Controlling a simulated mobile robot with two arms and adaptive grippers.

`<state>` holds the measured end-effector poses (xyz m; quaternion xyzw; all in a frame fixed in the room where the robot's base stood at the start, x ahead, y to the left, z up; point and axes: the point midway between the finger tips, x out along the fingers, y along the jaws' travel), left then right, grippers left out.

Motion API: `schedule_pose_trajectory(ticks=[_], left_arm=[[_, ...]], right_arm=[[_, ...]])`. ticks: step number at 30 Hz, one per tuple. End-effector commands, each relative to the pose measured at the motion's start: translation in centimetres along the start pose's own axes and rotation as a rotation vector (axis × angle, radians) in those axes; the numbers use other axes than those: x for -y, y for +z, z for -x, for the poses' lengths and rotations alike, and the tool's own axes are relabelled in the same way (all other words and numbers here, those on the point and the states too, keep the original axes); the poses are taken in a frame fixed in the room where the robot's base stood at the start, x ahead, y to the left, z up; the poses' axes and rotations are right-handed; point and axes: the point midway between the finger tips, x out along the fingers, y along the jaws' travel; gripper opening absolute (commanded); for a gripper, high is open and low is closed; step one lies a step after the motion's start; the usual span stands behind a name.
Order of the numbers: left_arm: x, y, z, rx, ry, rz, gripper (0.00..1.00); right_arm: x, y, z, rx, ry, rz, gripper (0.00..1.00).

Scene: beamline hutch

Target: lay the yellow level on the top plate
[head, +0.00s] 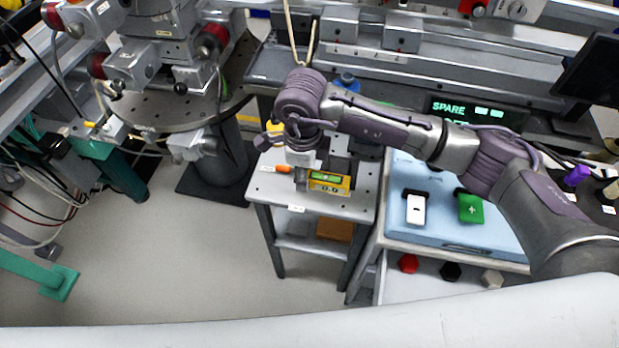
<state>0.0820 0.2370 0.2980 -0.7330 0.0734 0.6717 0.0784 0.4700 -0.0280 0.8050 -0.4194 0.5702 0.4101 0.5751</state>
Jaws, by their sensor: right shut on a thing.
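The yellow level (328,183) has a green vial and a "0.0" marking. It is over the small grey side table (360,200) in the middle. My right gripper (302,178) points down and is shut on the level near its left end. I cannot tell whether the level touches the tabletop or is just above it. A round grey plate with holes (150,108) stands on a thick column at the left, with stage equipment on it. Nothing is labelled as the top plate. My left gripper is not in view.
A small orange object (276,169) lies on the side table, left of the level. A brown box (334,229) sits on its lower shelf. A blue mat (430,232) at the right holds a white block (416,209) and a green block (470,208).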

Motion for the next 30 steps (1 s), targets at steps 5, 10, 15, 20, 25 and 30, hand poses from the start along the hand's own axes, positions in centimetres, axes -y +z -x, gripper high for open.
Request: schedule_pose_trajectory(ticks=[5, 10, 15, 20, 25, 30], left_arm=[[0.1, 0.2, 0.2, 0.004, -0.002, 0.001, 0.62], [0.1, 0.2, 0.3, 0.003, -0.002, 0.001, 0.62], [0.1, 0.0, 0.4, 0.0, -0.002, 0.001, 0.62], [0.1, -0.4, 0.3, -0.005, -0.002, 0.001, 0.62], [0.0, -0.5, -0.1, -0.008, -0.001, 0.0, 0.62], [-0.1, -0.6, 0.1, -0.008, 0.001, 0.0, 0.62]], right_arm=[[0.0, 0.0, -1.7, 0.001, -0.001, 0.002, 0.0], [-0.1, 0.0, -3.6, -0.001, 0.001, 0.001, 0.0], [-0.1, 0.0, -5.4, 0.001, -0.001, 0.003, 0.0], [-0.1, 0.0, -5.3, 0.002, -0.002, 0.003, 0.0], [-0.1, 0.0, -5.7, 0.002, -0.002, 0.003, 0.34], [-0.1, 0.0, -5.6, 0.002, -0.001, 0.003, 0.43]])
